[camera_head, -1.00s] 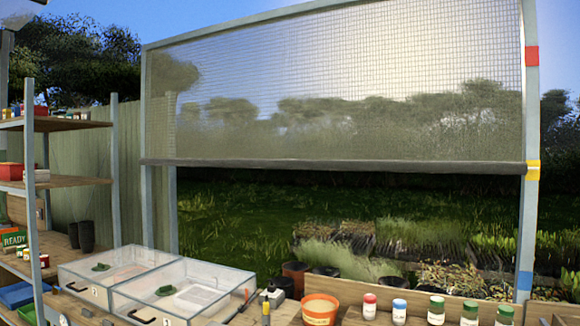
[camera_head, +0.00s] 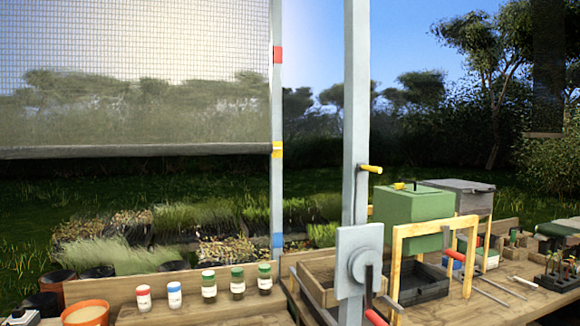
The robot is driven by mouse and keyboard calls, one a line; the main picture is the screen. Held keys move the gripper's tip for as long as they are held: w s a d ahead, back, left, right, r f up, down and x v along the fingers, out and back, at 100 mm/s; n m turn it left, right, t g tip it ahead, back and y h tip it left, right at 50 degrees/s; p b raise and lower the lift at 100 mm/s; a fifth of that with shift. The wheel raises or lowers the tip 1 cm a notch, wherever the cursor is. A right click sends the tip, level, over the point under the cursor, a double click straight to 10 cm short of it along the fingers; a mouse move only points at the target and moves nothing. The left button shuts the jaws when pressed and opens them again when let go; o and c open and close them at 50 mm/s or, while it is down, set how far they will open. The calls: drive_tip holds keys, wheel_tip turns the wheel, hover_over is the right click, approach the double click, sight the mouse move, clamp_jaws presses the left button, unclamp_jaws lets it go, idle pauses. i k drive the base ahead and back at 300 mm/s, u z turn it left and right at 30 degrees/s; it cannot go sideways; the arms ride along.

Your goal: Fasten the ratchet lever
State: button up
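A grey post (camera_head: 356,100) stands right of centre. A grey ratchet plate (camera_head: 358,262) with a round hub is mounted low on it. A dark lever (camera_head: 368,285) hangs down across the plate, with a red-orange grip (camera_head: 375,316) near the bottom edge. Whether the lever is latched cannot be told. A crank with a yellow handle (camera_head: 372,168) sits higher on the post. The mesh screen (camera_head: 150,90) hangs at left, its bottom bar (camera_head: 135,151) level with the yellow band (camera_head: 277,149) on the frame upright. My gripper is not in view.
The upright also has a red band (camera_head: 277,55) and a blue band (camera_head: 277,240). Several lidded jars (camera_head: 237,282) and an orange pot (camera_head: 86,313) stand on the bench left of the post. A green box (camera_head: 411,215), a yellow frame (camera_head: 399,265) and trays crowd the right side.

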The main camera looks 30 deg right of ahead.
sight(360, 167)
drive_tip(key=z, duration=1.45)
drive_tip(key=k, duration=1.35)
drive_tip(key=z, duration=0.45)
drive_tip(key=i, duration=1.9)
drive_tip(key=u, duration=0.75)
